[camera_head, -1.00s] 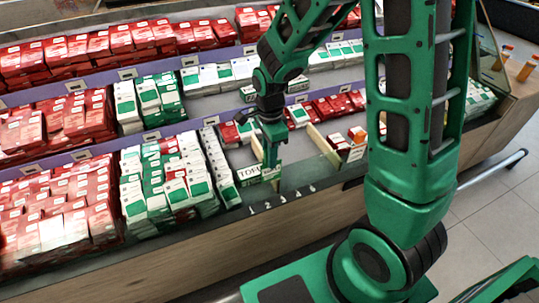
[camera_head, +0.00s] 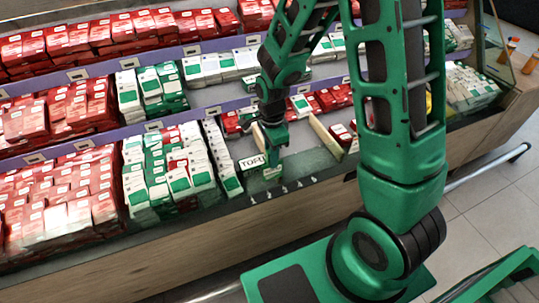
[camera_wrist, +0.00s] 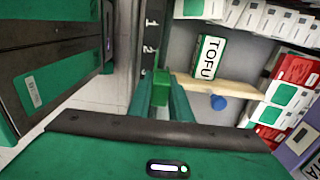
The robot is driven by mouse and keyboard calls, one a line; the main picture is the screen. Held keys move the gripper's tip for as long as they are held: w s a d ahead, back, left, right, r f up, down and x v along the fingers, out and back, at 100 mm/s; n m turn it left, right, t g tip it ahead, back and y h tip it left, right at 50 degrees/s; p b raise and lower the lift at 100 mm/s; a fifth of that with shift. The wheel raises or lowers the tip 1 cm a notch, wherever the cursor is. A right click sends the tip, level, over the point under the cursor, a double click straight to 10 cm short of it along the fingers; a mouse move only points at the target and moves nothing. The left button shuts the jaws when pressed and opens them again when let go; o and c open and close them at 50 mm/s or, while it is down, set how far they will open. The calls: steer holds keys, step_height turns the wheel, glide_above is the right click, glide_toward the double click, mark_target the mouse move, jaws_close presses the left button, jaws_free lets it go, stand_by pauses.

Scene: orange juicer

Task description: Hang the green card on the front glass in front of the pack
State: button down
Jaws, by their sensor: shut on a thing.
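A small green card (camera_wrist: 161,88) sits between my fingertips in the wrist view, seen nearly edge-on. My gripper (camera_wrist: 160,98) is shut on it. In the head view my gripper (camera_head: 271,160) points down at the front of the lower shelf, close to the front glass (camera_head: 300,184). The pack (camera_wrist: 208,57), white with a green edge and the word TOFU, lies beyond the fingers to the upper right in the wrist view. It also shows just left of my gripper in the head view (camera_head: 251,162). Whether the card touches the glass cannot be told.
A pale wooden divider (camera_wrist: 230,87) stands beside the pack. A blue round thing (camera_wrist: 218,103) lies near it. Stacks of green-and-white boxes (camera_head: 170,175) and red boxes (camera_head: 55,200) fill the shelf to the left. My arm hides part of the right side.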

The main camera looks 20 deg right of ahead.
steer(key=c, duration=1.5)
jaws_free()
steer(key=shift+c, duration=0.2)
step_height(320, 180, up, 11)
steer(key=shift+w+f, duration=0.1)
steer(key=shift+f, duration=0.05)
steer(key=s+d+r+n, duration=0.65)
steer(key=s+d, duration=0.35)
steer(key=d, duration=0.2)
steer(key=s+d+r+n, duration=0.1)
steer(key=s+d+n, duration=0.1)
steer(key=s, duration=0.4)
steer(key=s+d+r+n, duration=0.2)
steer(key=s+n, duration=0.1)
steer(key=s, duration=0.4)
steer(key=shift+s+d+r, duration=0.15)
steer(key=shift+s+d, duration=0.1)
steer(key=shift+s, duration=0.05)
